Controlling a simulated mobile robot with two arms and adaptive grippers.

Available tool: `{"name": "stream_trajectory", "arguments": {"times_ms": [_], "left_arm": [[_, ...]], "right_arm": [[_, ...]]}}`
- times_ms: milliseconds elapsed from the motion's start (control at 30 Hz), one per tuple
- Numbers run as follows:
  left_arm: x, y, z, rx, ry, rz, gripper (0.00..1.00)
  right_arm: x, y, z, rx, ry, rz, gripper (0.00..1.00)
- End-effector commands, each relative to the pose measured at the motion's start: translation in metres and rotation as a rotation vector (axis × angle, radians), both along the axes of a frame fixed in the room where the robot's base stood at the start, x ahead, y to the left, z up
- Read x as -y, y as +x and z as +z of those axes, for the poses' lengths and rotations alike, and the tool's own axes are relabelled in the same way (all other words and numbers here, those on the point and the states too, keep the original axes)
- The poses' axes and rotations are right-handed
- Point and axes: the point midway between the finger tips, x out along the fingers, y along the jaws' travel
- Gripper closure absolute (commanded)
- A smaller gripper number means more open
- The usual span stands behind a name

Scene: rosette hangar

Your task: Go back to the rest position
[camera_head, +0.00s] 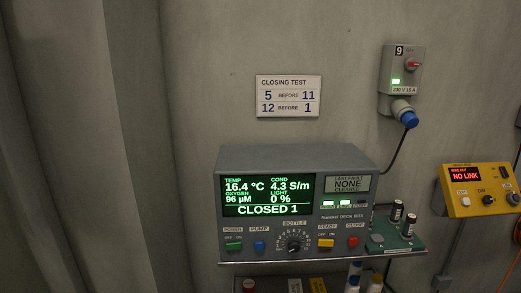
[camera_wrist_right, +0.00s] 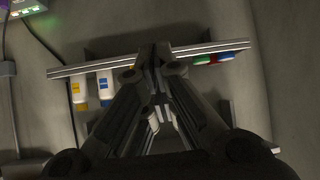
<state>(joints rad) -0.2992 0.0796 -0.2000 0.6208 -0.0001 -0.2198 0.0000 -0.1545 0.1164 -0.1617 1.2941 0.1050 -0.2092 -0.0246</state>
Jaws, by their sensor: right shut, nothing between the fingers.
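My right gripper (camera_wrist_right: 157,55) shows in the right wrist view, with its fingertips together and nothing visible between them. It is in front of a shelf edge (camera_wrist_right: 205,50) and hides part of it. Neither gripper shows in the head view. The grey deck box (camera_head: 290,165) stands on a shelf against the wall. Its green screen (camera_head: 267,194) reads 16.4 °C, 4.3 S/m, 96 µM, 0 % and CLOSED 1. A smaller display (camera_head: 348,184) reads last fault none, cleared.
A wall sign (camera_head: 289,96) reads closing test, 5 before 11, 12 before 1. A switch box (camera_head: 403,69) and a yellow unit (camera_head: 482,189) showing NO LINK are at right. White bottles (camera_wrist_right: 105,85) are near the shelf in the wrist view.

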Motion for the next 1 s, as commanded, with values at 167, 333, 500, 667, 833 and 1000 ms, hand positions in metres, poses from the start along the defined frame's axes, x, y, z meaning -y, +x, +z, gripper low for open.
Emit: {"name": "stream_trajectory", "arguments": {"times_ms": [167,333,500,667,833,1000], "left_arm": [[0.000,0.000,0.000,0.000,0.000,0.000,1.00],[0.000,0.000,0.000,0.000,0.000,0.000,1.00],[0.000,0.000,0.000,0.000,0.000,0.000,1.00],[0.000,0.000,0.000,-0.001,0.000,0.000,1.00],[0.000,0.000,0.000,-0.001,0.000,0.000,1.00],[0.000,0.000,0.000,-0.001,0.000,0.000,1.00]], "right_arm": [[0.008,-0.100,-0.101,-0.250,-0.046,0.006,1.00],[0.018,-0.211,-0.171,-0.477,-0.089,0.018,1.00],[0.027,-0.315,-0.211,-0.672,-0.125,0.035,1.00],[0.032,-0.377,-0.225,-0.778,-0.145,0.047,1.00],[0.033,-0.395,-0.228,-0.809,-0.150,0.051,1.00],[0.033,-0.395,-0.228,-0.809,-0.150,0.051,1.00]]}}
